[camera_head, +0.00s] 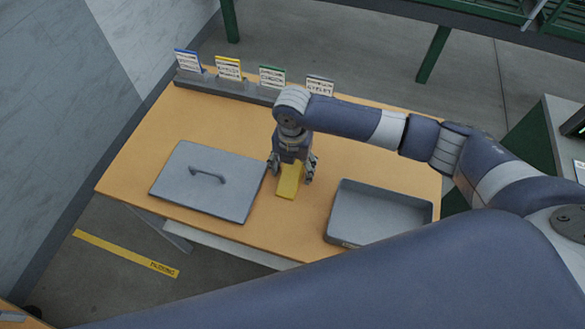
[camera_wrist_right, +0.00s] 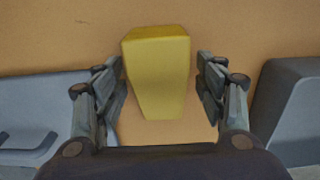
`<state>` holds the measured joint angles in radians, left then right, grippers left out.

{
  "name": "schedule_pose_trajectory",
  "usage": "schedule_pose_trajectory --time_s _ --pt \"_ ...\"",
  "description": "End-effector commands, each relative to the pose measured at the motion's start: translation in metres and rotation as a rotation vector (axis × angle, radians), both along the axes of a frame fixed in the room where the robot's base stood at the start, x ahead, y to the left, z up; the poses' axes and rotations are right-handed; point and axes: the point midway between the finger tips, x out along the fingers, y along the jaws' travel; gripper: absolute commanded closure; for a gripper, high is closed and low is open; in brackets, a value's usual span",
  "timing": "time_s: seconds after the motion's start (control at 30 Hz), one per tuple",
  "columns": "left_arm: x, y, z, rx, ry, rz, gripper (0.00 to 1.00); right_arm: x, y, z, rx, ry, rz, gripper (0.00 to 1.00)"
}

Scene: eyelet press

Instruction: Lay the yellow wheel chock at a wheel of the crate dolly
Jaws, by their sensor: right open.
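The yellow wheel chock (camera_head: 289,182) lies on the orange table top (camera_head: 150,150), between a grey lid and a grey tray. My right gripper (camera_head: 291,171) is right above it, pointing down. In the right wrist view the chock (camera_wrist_right: 157,75) sits between the two open fingers of the right gripper (camera_wrist_right: 162,85), with a gap on each side. Part of the chock is hidden by the gripper in the head view. The crate dolly is not in view. My left gripper is not in view.
The flat grey lid with a handle (camera_head: 208,182) lies left of the chock. The open, empty grey tray (camera_head: 380,212) stands to its right. A rack with several cards (camera_head: 229,70) stands along the table's back edge. A yellow floor strip (camera_head: 125,253) lies in front.

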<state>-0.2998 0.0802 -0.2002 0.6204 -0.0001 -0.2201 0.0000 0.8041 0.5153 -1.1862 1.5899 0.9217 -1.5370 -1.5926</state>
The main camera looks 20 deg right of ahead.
Motion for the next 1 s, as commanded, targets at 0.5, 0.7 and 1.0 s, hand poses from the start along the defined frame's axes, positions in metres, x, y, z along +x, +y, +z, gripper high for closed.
schedule_pose_trajectory --time_s 0.5,0.7,1.0 --pt "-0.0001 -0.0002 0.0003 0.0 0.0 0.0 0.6 0.0004 -0.0001 -0.0052 0.0 -0.001 0.001 0.85" --pt "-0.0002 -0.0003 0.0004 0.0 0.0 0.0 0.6 0.0007 0.0 -0.0047 0.001 -0.003 0.001 0.95" --pt "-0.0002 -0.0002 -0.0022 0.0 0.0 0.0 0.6 0.0011 0.0004 0.0041 0.001 -0.003 0.001 0.95"
